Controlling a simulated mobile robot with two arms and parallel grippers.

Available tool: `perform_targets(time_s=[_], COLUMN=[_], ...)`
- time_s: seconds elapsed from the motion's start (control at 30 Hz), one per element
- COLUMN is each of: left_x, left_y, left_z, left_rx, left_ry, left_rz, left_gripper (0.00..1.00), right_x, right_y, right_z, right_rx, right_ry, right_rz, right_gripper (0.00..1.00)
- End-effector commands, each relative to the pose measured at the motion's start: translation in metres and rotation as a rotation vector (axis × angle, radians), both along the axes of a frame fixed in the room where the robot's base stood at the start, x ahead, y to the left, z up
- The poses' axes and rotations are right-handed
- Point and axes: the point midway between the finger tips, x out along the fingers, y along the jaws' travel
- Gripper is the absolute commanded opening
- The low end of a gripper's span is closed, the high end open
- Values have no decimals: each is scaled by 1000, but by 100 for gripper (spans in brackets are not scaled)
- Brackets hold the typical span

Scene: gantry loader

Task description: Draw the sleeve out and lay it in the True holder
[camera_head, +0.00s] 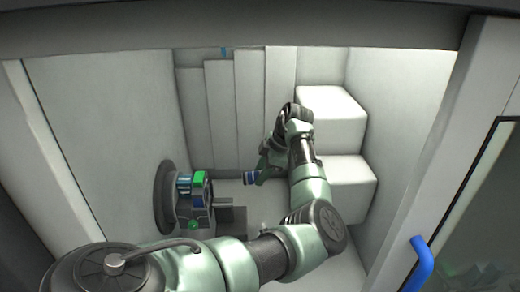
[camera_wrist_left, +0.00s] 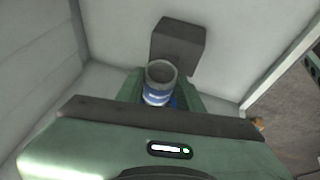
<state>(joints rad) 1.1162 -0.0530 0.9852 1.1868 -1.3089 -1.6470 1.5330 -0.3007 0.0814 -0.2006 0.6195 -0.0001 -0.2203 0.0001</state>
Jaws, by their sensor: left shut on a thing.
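My left gripper (camera_head: 258,173) is inside the machine, right of the chuck, and is shut on a small blue sleeve (camera_head: 249,178). In the left wrist view the sleeve (camera_wrist_left: 158,92) sits between the two green fingers, its open grey end facing the camera and a pale band around its blue side. In the head view the sleeve is clear of the round dark chuck (camera_head: 164,198) on the left wall, with a gap between them. I cannot make out a holder marked True. My right gripper is not in view.
Beside the chuck is a unit with green and blue parts (camera_head: 198,187). A dark grey block (camera_wrist_left: 178,43) stands beyond the sleeve in the left wrist view. Pale stepped blocks (camera_head: 335,120) fill the back right. A blue handle (camera_head: 420,262) is at the front right.

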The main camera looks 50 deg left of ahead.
Motion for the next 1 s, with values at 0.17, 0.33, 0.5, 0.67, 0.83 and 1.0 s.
perform_targets(time_s=[0.17, 0.33, 0.5, 0.67, 0.83, 1.0], left_x=[1, 4, 7, 10, 13, 15], left_y=[0, -3, -5, -7, -9, -12], left_z=[6, 19, 32, 44, 57, 68], left_rx=[2, 1, 1, 1, 1, 1], left_ry=[-1, -2, -1, -2, -2, -1], left_rz=[0, 0, 0, 0, 0, 1], left_gripper=[0, 0, 0, 0, 0, 0], right_x=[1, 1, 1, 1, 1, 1], right_y=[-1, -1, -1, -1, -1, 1], right_z=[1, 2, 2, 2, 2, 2], right_rx=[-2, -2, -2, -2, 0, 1], right_ry=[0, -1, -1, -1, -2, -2], right_rz=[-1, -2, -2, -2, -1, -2], right_gripper=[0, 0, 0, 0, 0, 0])
